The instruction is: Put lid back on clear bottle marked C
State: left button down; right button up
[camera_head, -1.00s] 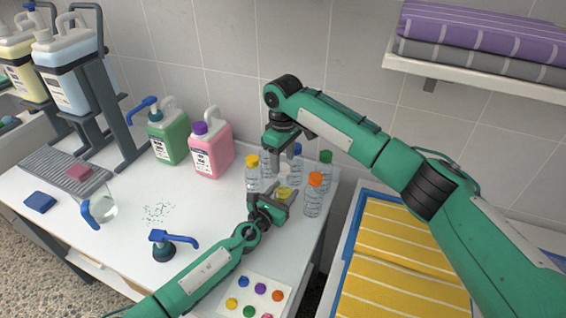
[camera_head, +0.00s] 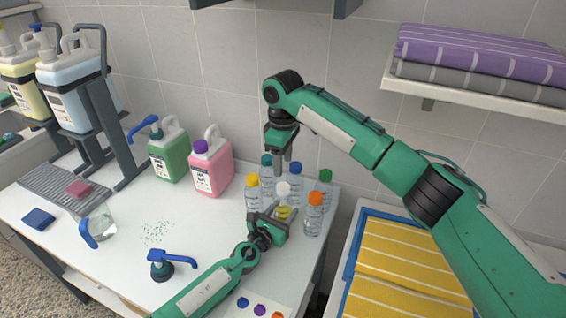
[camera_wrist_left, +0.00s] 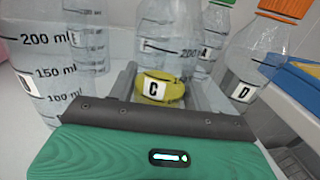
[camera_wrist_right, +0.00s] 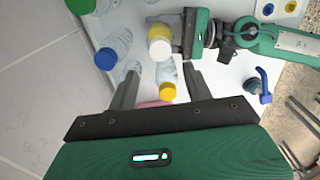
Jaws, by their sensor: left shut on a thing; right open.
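The clear bottle C (camera_head: 283,212) stands at the right end of the counter with yellow liquid low inside. Its label C (camera_wrist_left: 153,89) shows in the left wrist view. A white lid (camera_head: 283,188) sits on top of its neck; it also shows from above in the right wrist view (camera_wrist_right: 160,48). I cannot tell how tightly it sits. My left gripper (camera_head: 277,217) is shut around the lower part of bottle C. My right gripper (camera_head: 281,170) is open and empty above and behind the lid, apart from it, fingers pointing down.
Bottles with yellow (camera_head: 252,181), teal (camera_head: 266,160), blue (camera_head: 295,168), green (camera_head: 326,177) and orange (camera_head: 316,198) lids stand close around bottle C. A pink jug (camera_head: 212,170) and a green jug (camera_head: 170,155) stand to the left.

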aim_at(283, 186)
jog(key=shift+f, duration=0.15)
jog(key=shift+f, duration=3.9)
jog(key=c, duration=1)
jog(key=o, duration=1.2)
jog(key=shift+c, duration=0.2)
